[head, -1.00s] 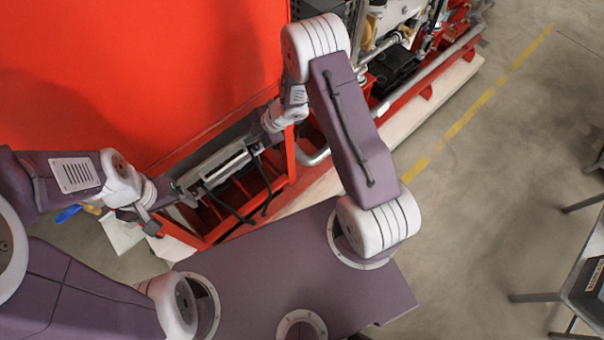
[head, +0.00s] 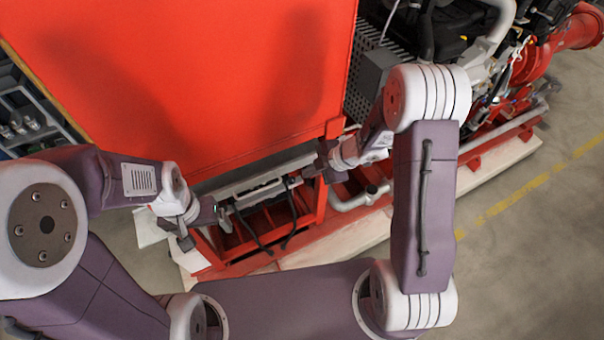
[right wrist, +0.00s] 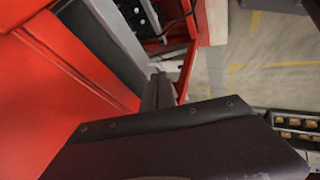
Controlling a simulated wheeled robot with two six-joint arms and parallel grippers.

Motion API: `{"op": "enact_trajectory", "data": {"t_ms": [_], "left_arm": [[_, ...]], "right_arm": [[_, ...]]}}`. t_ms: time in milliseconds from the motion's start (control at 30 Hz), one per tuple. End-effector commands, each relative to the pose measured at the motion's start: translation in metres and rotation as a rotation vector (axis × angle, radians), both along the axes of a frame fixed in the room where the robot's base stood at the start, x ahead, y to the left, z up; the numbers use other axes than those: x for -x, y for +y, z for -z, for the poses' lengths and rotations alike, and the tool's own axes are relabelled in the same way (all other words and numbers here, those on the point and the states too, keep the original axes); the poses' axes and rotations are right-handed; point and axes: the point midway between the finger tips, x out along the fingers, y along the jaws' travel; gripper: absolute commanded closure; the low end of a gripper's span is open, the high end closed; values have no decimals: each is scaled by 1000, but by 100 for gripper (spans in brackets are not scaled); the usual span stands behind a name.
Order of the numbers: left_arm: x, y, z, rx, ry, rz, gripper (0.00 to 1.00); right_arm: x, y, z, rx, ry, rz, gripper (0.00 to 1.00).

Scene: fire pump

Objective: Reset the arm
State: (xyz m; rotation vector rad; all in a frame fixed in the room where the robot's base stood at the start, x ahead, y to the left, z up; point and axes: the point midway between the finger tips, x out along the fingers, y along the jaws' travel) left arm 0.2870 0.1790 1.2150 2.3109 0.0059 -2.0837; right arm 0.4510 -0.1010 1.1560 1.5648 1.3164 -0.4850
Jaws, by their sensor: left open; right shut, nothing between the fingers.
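Both of my arms reach to the front of a large red cabinet (head: 190,80). My left gripper (head: 219,213) is open at the left end of a pale metal bar (head: 262,184) below the cabinet's lower edge. My right gripper (head: 314,169) is shut and empty, near the right end of the same bar. The head view does not show clearly whether either gripper touches the bar. In the right wrist view the dark fingers (right wrist: 159,91) are close together beside the red cabinet's dark lower edge.
A red frame (head: 311,203) with dark cables sits under the bar. Pump machinery with pipes (head: 490,45) stands to the right of the cabinet. A shelf with tools (head: 28,118) is at the far left. Concrete floor with a yellow line (head: 520,190) is open at the right.

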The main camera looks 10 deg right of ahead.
Motion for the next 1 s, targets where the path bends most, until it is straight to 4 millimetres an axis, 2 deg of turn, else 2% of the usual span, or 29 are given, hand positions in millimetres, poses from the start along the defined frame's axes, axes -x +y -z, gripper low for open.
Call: {"op": "enact_trajectory", "data": {"t_ms": [367, 467, 600, 667, 733, 833, 867, 933, 1000], "left_arm": [[0, 0, 2, 0, 0, 0, 17], [0, 0, 23, 0, 0, 0, 17], [0, 0, 81, 0, 1, 0, 17], [0, 0, 107, 0, 1, 0, 17], [0, 0, 130, 0, 1, 0, 17], [0, 0, 155, 0, 1, 0, 17], [0, 0, 162, 0, 1, 0, 17], [0, 0, 172, 0, 1, 0, 17], [0, 0, 173, 0, 0, 0, 17]], "right_arm": [[1, -1, 0, 0, 1, 0, 100], [-2, 3, 14, 3, -19, -12, 100], [-15, 16, 22, -6, -125, 10, 100], [-25, 11, 22, -12, -161, 139, 100], [-30, -8, 25, -18, -166, 355, 100], [-17, -44, 38, -34, -98, 702, 100], [-7, -55, 45, -41, -59, 815, 100], [26, -77, 64, -59, 71, 1075, 100], [68, -88, 81, -72, 234, 1310, 100]]}}
